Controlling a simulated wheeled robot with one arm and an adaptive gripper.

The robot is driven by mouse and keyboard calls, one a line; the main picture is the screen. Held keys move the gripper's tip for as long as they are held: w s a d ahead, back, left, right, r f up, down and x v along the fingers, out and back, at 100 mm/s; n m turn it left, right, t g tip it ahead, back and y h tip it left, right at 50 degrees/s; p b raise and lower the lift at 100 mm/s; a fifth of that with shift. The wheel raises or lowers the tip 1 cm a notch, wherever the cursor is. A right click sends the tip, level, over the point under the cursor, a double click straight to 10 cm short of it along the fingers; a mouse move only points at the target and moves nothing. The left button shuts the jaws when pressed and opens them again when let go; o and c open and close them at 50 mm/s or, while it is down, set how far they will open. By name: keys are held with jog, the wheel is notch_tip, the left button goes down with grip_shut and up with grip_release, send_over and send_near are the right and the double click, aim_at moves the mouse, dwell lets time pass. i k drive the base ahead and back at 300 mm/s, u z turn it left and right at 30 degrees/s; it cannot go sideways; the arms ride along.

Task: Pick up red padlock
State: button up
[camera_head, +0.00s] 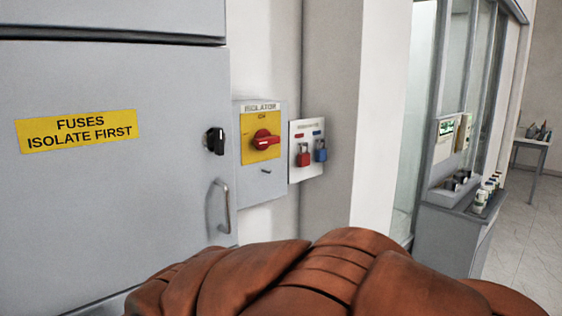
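The red padlock (303,156) hangs on a small white board (309,174) on the wall, to the right of the isolator box. A blue padlock (320,151) hangs beside it on its right. My gripper does not show in this view, so I cannot see where it is relative to the padlock.
A grey cabinet (90,210) with a handle (222,206) and a black knob (215,141) fills the left. The isolator (267,184) has a red rotary switch (265,141). A brown ridged shape (330,275) blocks the lower view. A bench with bottles (482,196) stands at right.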

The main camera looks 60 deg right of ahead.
aim_at(303, 159)
jog(key=k, duration=0.85)
jog(key=z, duration=0.9)
jog(key=i, duration=0.3)
